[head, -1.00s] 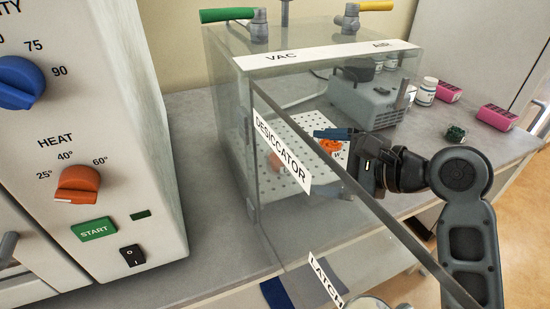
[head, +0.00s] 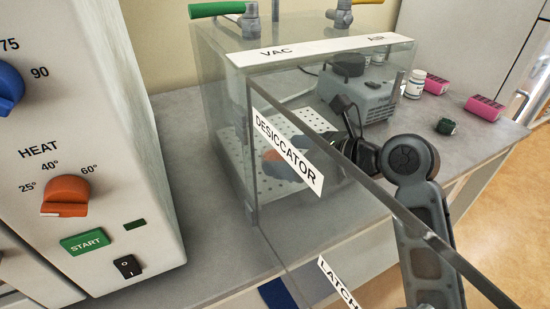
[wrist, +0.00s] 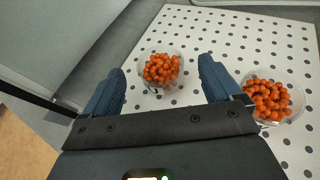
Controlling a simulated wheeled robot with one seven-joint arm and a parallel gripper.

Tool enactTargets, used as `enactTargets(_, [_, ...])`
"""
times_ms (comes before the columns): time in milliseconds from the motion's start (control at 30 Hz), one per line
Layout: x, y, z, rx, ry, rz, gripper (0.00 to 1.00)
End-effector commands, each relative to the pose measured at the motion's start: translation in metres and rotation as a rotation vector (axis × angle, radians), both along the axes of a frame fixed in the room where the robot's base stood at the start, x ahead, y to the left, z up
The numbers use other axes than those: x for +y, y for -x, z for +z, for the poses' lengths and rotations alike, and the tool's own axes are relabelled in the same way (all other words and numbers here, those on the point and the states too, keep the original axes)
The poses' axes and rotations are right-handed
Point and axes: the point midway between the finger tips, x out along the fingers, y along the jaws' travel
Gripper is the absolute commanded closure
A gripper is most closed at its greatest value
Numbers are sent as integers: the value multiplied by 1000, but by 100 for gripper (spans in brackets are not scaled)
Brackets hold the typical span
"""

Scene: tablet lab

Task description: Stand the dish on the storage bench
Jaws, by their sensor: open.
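Two clear round dishes of orange beads stand on a white perforated shelf (wrist: 225,30) in the wrist view. One dish (wrist: 161,70) lies ahead of and between my fingertips. The other dish (wrist: 273,97) stands to the right, outside the right finger. My gripper (wrist: 162,64) is open with blue fingers and holds nothing. In the head view my arm reaches into the clear desiccator (head: 215,90) behind its open door (head: 350,215). Orange beads (head: 272,155) show dimly through the door; the label hides part of the fingers and dishes. I cannot tell which bench is the storage bench.
The door's edge runs close in front of my arm. A grey pump (head: 362,100), a white bottle (head: 415,84), pink boxes (head: 484,107) and a dark green-black item (head: 447,126) stand on the bench to the right. An oven with knobs (head: 65,195) stands at left.

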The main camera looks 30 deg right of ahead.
Motion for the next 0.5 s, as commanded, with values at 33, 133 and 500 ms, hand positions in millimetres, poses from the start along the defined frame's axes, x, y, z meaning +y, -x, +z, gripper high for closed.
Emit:
enactTargets(33, [4,-6,-6,2,0,4,8])
enactTargets(133, [10,-17,-13,1,-2,5,8])
enactTargets(500, [17,-30,-19,0,0,1,8])
